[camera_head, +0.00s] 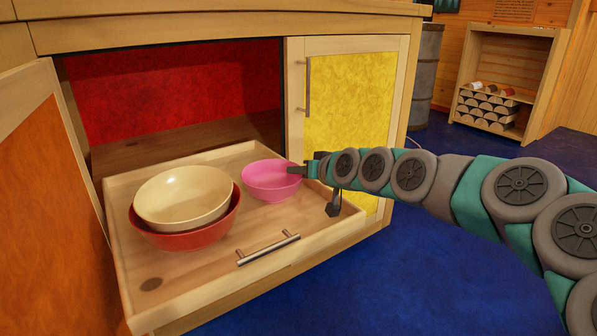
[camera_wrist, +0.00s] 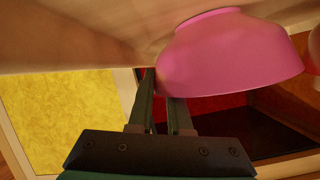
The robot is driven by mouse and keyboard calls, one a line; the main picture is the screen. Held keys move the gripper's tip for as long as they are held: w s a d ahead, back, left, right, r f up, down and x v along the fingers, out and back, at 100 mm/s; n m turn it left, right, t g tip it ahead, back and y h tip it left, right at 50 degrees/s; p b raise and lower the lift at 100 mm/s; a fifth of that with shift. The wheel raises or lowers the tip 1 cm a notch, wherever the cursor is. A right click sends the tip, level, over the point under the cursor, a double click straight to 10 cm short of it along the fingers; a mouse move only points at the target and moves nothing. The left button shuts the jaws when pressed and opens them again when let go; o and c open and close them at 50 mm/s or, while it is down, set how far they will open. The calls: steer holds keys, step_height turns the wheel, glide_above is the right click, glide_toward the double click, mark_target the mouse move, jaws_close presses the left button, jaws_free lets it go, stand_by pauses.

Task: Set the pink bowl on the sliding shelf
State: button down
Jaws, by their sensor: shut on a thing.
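The pink bowl (camera_head: 268,182) is upright over the right part of the pulled-out sliding shelf (camera_head: 190,290). I cannot tell whether its base touches the shelf. My gripper (camera_head: 302,170) is shut on the bowl's right rim. In the wrist view the pink bowl (camera_wrist: 230,58) fills the upper right, upside down in the picture, with its rim at the fingertips of my gripper (camera_wrist: 163,95). The shelf has a metal handle (camera_head: 268,248) on its front edge.
A cream bowl (camera_head: 184,195) sits nested in a red bowl (camera_head: 190,238) on the shelf's left part. An open orange door (camera_head: 45,190) stands left. A yellow door (camera_head: 350,110) is right of the opening. The shelf's front right part is clear.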

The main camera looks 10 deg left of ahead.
steer(key=shift+f, duration=0.15)
steer(key=c, duration=0.8)
jaws_free()
steer(key=shift+c, duration=0.2)
steer(key=shift+r, duration=0.2)
steer(key=v, duration=1.2)
